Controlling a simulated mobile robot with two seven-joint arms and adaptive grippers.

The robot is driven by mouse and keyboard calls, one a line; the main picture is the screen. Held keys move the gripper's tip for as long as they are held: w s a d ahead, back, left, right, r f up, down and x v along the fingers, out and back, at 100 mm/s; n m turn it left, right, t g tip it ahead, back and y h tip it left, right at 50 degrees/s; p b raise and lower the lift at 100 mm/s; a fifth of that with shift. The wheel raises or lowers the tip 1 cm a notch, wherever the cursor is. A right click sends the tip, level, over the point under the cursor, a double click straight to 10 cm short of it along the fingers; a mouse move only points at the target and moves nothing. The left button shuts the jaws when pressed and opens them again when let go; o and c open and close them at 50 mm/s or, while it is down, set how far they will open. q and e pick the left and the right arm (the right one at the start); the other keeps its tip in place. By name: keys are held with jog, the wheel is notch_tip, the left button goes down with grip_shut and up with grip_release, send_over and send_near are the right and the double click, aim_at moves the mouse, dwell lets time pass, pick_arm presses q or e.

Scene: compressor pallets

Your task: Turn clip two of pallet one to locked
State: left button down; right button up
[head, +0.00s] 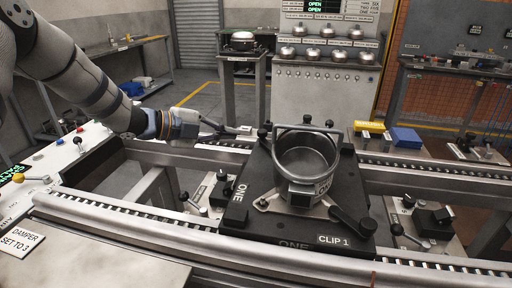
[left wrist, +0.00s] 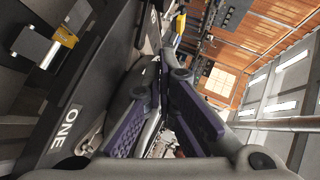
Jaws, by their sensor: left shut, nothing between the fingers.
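Pallet one (head: 235,212) is a black plate marked ONE, resting on the roller rails. A grey open pot with a hoop handle (head: 307,155) stands upright on it. A CLIP 1 label (head: 333,240) is on its front right, beside a black clip lever (head: 352,220). Black knobs (head: 265,132) stand at its back left; I cannot read a clip two label. My left gripper (head: 222,129) is shut and empty, left of the pallet's back left corner. In the left wrist view its purple-padded fingers converge (left wrist: 166,66) beside the pallet's dark side (left wrist: 95,95). My right gripper is not in view.
Metal roller rails (head: 150,222) run in front of and behind the pallet. A control panel (head: 70,150) with levers stands at left. A blue block (head: 405,137) and a yellow one (head: 370,127) sit behind at right. A cabinet with several pots (head: 325,85) stands at the back.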

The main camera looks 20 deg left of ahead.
aim_at(271, 153)
pick_arm(q)
jog(key=s+a+f+m+g, duration=0.1)
jog(key=s+a+f+m, duration=0.1)
jog(key=s+m, duration=0.1)
jog(key=shift+g, duration=0.3)
jog(key=x, duration=0.3)
jog(key=f+b+x, duration=0.1)
jog(key=x, duration=0.3)
jog(key=b+x, duration=0.1)
jog(key=x, duration=0.2)
jog(key=shift+s+a+f, duration=0.1)
jog(key=shift+a+f, duration=0.1)
jog(key=shift+f, duration=0.05)
jog(key=shift+y, duration=0.3)
jog(key=w+d, duration=0.2)
jog(key=w, duration=0.1)
jog(key=shift+w+d+r, duration=0.1)
jog(key=shift+d+r, duration=0.2)
jog(key=shift+r, duration=0.1)
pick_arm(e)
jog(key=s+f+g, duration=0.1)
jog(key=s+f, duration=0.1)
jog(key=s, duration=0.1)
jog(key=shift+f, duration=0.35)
